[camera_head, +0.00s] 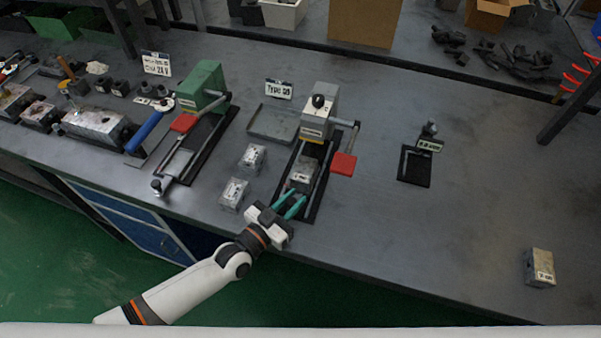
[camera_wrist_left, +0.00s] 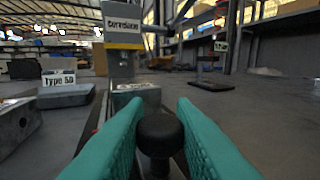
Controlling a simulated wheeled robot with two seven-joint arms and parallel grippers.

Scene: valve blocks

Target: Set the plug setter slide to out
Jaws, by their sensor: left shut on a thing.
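The grey press (camera_head: 318,116) with a yellow label and a red-handled lever stands mid-bench; I take it as the plug setter. Its slide track (camera_head: 313,205) runs toward the bench's front edge. A metal block (camera_head: 304,174) sits on the slide, in front of the press; it also shows in the left wrist view (camera_wrist_left: 138,95). My left gripper (camera_head: 292,206) is at the front end of the slide. In the left wrist view, its teal fingers (camera_wrist_left: 160,130) are shut on the black slide knob (camera_wrist_left: 160,138). The fingers hide the knob in the head view. My right gripper is out of view.
A green press (camera_head: 203,88) with its own slide and knob (camera_head: 157,187) stands to the left. Two loose blocks (camera_head: 252,157) (camera_head: 235,194) lie beside the grey press. A small black stand (camera_head: 415,166) and another block (camera_head: 540,268) are to the right, with clear bench between.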

